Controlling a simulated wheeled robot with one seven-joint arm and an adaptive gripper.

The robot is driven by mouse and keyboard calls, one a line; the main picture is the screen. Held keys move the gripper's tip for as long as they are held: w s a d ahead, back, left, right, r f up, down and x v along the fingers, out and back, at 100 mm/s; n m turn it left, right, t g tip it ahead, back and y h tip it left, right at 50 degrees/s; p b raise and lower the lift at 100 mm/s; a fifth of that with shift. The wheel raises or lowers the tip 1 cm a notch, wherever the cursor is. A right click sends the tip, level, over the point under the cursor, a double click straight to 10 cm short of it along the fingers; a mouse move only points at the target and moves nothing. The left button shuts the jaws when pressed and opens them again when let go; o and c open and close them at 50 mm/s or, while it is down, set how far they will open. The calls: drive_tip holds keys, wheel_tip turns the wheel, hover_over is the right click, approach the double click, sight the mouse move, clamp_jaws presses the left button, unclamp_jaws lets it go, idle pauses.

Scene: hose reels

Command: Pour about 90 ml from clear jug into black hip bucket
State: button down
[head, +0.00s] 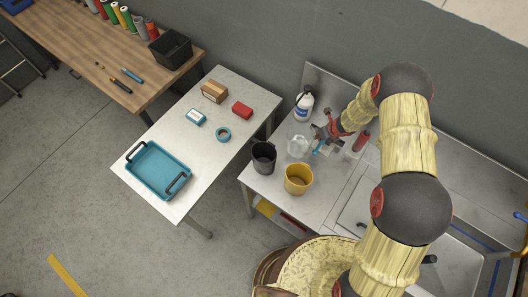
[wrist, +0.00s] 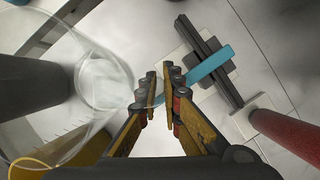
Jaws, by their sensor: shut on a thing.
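The clear jug (head: 297,146) is on or just above the grey worktop, between the black bucket and my gripper; I cannot tell whether its base touches. It looks about upright, and its liquid level does not show. The jug (wrist: 95,85) fills the left of the wrist view. My gripper (head: 315,138) is at the jug's right side, jaws closed on its handle side; the fingers (wrist: 158,90) hide most of the grip. The black hip bucket (head: 263,158) stands left of the jug, upright and apart from it. Its dark wall (wrist: 30,85) shows through the jug in the wrist view.
A yellow bucket (head: 298,180) stands just in front of the jug. A white bottle (head: 304,104) is behind it. A separate table (head: 165,135) holds a teal tray.

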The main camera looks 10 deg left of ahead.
sight(311, 127)
drive_tip(key=b, duration=0.4)
drive_tip(key=shift+a+f+h, duration=0.25)
drive_tip(key=shift+f+h, duration=0.1)
drive_tip(key=shift+h, duration=0.05)
drive_tip(key=s+a+r+t+h+b, duration=0.1)
drive_tip(key=r+b, duration=0.2)
drive_tip(key=a+r+n+t+h+b, duration=0.1)
drive_tip(key=r+h+b, duration=0.1)
drive_tip(key=r+b, duration=0.2)
drive_tip(key=s+a+r+t+h+b, duration=0.1)
drive_tip(key=a+r+t+h+b, duration=0.1)
drive_tip(key=r+b, duration=0.1)
drive_tip(key=shift+s+a+r+n+b, duration=0.1)
drive_tip(key=shift+s+r+n+b, duration=0.3)
drive_tip(key=shift+r, duration=0.3)
drive_tip(key=s+a+r+n+t+h+b, duration=0.1)
drive_tip(key=s+a+r+t+h+b, duration=0.1)
drive_tip(key=b, duration=0.5)
wheel_tip(311, 127, up, 4)
drive_tip(key=shift+a+f+t+h+b, duration=0.15)
drive_tip(key=shift+a+t+h+b, duration=0.35)
drive_tip(key=shift+h, duration=0.5)
drive_tip(key=shift+a, duration=0.15)
drive_tip(key=shift+s+a+r+n+t+h+b, duration=0.25)
drive_tip(key=shift+s+a+r+t+b, duration=0.15)
drive_tip(key=shift+a+r, duration=0.15)
drive_tip(key=shift+s+a+r+n+t+h+b, duration=0.15)
drive_tip(key=shift+s+a+r+t+h+b, duration=0.1)
drive_tip(key=shift+s+a+r+t+b, duration=0.25)
